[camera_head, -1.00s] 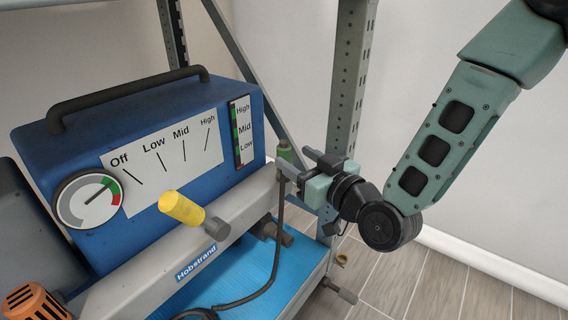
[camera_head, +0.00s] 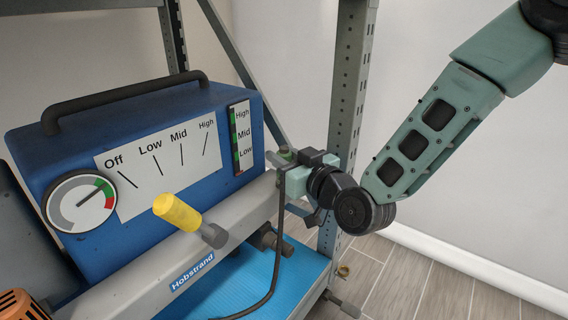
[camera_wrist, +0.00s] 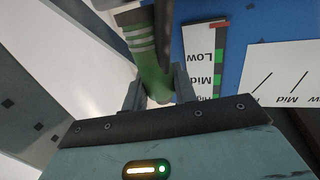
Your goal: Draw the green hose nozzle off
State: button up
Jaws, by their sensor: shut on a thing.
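The green hose nozzle (camera_head: 285,151) stands at the right end of the blue machine, mostly hidden by my gripper in the head view. My gripper (camera_head: 282,162) comes in from the right and is shut on it. In the wrist view the nozzle (camera_wrist: 150,72) is a green cylinder with pale stripes, between the two fingers of my gripper (camera_wrist: 157,90). A dark hose (camera_head: 277,235) hangs down by the nozzle; a dark strip crosses in front of it in the wrist view. I cannot tell whether the nozzle is still seated.
The blue machine (camera_head: 150,225) has a dial gauge (camera_head: 80,202) and a yellow-gripped lever (camera_head: 177,211) in front. A grey perforated rack post (camera_head: 347,120) stands close behind my gripper. A blue shelf (camera_head: 235,285) lies below.

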aim_at(284, 151)
jog(key=shift+r, duration=0.1)
notch_tip(284, 151, up, 10)
jog(key=p, duration=0.5)
dwell(0.7)
